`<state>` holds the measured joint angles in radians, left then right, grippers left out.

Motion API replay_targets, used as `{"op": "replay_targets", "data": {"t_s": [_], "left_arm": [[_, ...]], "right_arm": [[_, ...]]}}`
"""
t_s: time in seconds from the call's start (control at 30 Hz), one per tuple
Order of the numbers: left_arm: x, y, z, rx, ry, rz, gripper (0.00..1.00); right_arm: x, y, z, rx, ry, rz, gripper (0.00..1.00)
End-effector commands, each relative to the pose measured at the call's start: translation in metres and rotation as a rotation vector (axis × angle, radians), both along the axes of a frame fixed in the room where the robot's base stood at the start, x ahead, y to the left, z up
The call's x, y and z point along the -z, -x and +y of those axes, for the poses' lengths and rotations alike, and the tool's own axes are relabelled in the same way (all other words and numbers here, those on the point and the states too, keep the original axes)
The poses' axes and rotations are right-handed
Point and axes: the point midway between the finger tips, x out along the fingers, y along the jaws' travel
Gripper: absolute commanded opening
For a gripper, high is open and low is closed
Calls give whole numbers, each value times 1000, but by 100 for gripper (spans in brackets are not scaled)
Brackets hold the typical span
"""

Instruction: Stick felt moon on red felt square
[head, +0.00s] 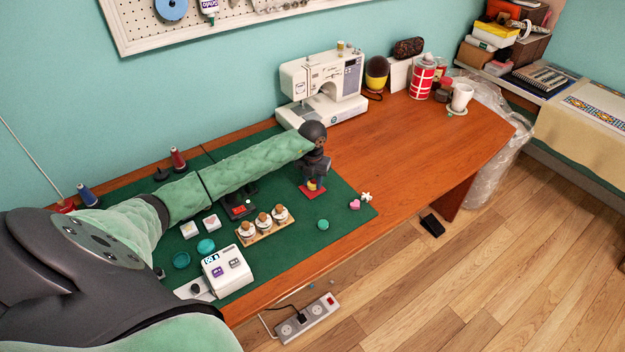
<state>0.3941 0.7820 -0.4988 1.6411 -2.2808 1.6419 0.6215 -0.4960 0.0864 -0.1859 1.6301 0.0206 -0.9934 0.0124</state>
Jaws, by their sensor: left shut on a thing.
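In the head view, the red felt square (305,194) lies on the green cutting mat, partly hidden under my left gripper. My left gripper (314,181) is right above the square, pointing down, and is shut on a small yellow piece, which appears to be the felt moon (313,185). The moon is at or just above the red square; I cannot tell whether they touch. The gripper hides part of the moon. My right gripper is not in view.
The green mat (345,213) also bears a wooden tray (262,238) of several corked jars, a white device (227,270), a green disc (323,224) and a pink heart (354,204). A sewing machine (325,85) stands behind.

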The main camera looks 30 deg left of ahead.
Motion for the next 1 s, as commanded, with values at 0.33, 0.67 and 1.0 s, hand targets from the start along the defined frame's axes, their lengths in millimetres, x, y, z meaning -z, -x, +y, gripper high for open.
{"op": "replay_targets", "data": {"t_s": [0.33, 0.67, 1.0], "left_arm": [[0, 0, 0, 0, 0, 0, 12], [3, 0, 0, 0, 0, 0, 12], [6, 0, 0, 0, 0, 0, 12]], "right_arm": [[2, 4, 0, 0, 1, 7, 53], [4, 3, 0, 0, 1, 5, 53], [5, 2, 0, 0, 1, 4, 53]]}}
